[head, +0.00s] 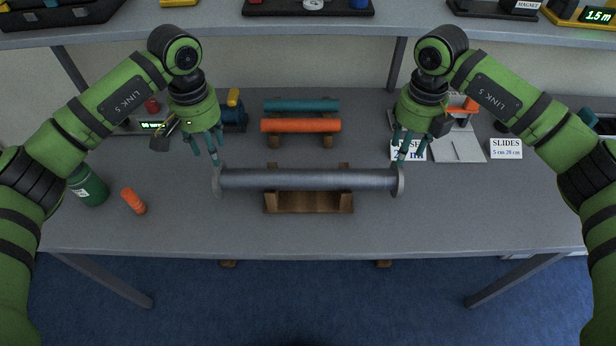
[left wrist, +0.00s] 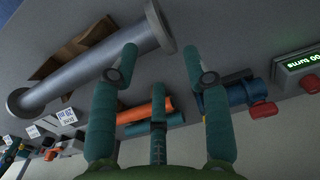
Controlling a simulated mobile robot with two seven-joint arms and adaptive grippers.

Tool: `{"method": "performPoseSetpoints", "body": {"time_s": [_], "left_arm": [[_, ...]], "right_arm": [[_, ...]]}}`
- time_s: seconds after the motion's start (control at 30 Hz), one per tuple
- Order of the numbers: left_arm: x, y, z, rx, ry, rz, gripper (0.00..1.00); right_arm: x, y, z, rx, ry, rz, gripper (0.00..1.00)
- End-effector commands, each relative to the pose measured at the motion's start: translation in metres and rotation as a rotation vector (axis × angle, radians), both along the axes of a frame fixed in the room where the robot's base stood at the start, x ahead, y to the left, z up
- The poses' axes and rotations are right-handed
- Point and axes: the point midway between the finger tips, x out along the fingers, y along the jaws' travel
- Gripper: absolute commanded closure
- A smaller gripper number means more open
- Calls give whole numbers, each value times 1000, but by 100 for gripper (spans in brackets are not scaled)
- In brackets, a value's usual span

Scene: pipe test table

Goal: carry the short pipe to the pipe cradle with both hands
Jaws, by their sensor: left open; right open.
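The short pipe (head: 308,180) is grey metal with a round flange at each end. It lies level across the brown wooden pipe cradle (head: 308,203) and appears to rest in it. My left gripper (head: 207,156) is open and empty just behind the pipe's left flange. My right gripper (head: 405,154) is open and empty just behind the right flange. The left wrist view shows the pipe (left wrist: 88,68) and part of the cradle (left wrist: 75,48), with my left gripper's (left wrist: 160,50) spread fingers near the flange. Any slight contact with the flanges cannot be told.
Behind the cradle, a teal pipe (head: 300,105) and an orange pipe (head: 300,126) lie on wooden supports. A "SLIDES" card (head: 506,148) is at right. The front table strip is clear.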

Motion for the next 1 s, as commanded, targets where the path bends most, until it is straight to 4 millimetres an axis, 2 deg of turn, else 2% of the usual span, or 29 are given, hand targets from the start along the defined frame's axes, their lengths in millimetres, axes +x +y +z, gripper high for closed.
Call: {"method": "performPoseSetpoints", "body": {"time_s": [0.2,0.4,0.77,0.8,0.87,0.9,0.93,1.0], "left_arm": [[-1,0,-34,0,5,0,52],[-1,0,-56,-1,3,1,52],[0,0,-62,-1,1,0,52],[0,0,-62,-1,1,0,56],[0,0,-62,-1,1,0,80],[0,0,-62,-1,1,0,96],[0,0,-62,-1,1,1,100],[0,0,-62,-1,1,1,100]], "right_arm": [[-1,0,-34,0,3,0,52],[0,0,-56,1,2,1,52],[0,0,-62,1,0,1,52],[0,0,-62,1,0,1,56],[0,0,-61,1,0,1,80],[0,0,-61,1,0,1,96],[0,0,-61,1,0,1,100],[0,0,-61,1,0,1,100]]}}
